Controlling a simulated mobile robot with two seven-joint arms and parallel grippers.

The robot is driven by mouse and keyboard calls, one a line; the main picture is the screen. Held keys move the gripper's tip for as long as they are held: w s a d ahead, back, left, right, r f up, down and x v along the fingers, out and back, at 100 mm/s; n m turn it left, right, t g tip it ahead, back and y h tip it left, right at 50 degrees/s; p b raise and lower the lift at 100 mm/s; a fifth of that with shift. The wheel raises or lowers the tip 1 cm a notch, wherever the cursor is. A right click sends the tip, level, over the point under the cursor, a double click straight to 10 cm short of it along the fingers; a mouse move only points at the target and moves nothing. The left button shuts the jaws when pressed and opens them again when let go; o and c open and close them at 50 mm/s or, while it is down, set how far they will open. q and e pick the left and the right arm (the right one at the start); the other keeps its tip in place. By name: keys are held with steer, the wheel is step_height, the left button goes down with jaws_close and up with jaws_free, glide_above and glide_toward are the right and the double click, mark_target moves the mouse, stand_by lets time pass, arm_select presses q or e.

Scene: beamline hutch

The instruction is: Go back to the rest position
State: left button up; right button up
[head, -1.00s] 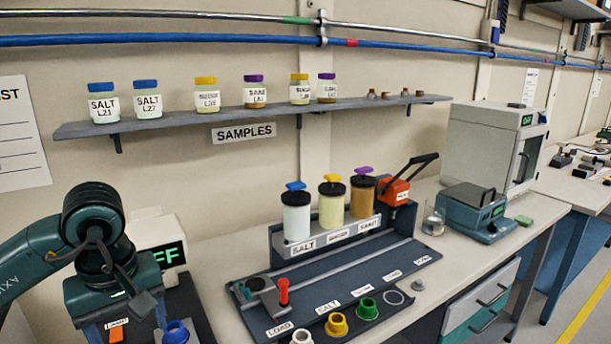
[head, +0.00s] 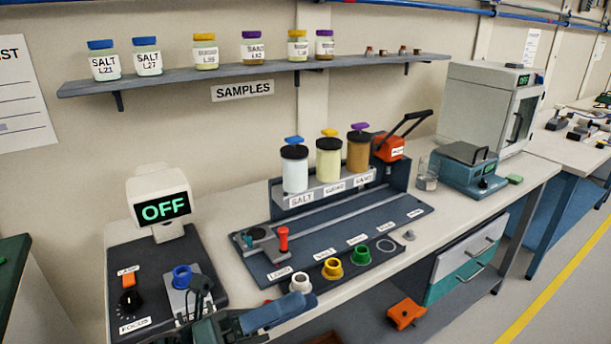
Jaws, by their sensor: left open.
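My right gripper is not in view. The bench (head: 450,215) carries a dark rail plate (head: 330,232) with three lidded jars, labelled and with blue, yellow and purple knobs. The jars stand upright at its back.
A display reading OFF (head: 165,208) stands at the left with a knob panel (head: 195,252) in front. White, yellow and green rings (head: 332,269) lie near the front edge. A shelf (head: 270,70) of sample jars runs behind. An orange object (head: 406,313) is below the bench. Floor is clear at right.

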arm_select(q)
steer(key=w+a+f+n+t+y, duration=0.2)
steer(key=a+f+n+t+y, duration=0.35)
steer(key=n, duration=0.75)
steer(key=w+a+f+n+t+y, duration=0.25)
steer(key=f+n+t+y, duration=0.55)
steer(key=n, duration=0.6)
steer(key=s+a+f+n+g+y, duration=0.2)
steer(key=s+f+n+g, duration=0.2)
steer(key=f, duration=0.4)
steer(key=s+a+f+n+g+y, duration=0.2)
steer(key=s+f+n, duration=0.4)
steer(key=f, duration=0.3)
steer(key=shift+s+a+f+g+y, duration=0.2)
steer(key=shift+s+g+y, duration=0.5)
steer(key=shift+g, duration=0.25)
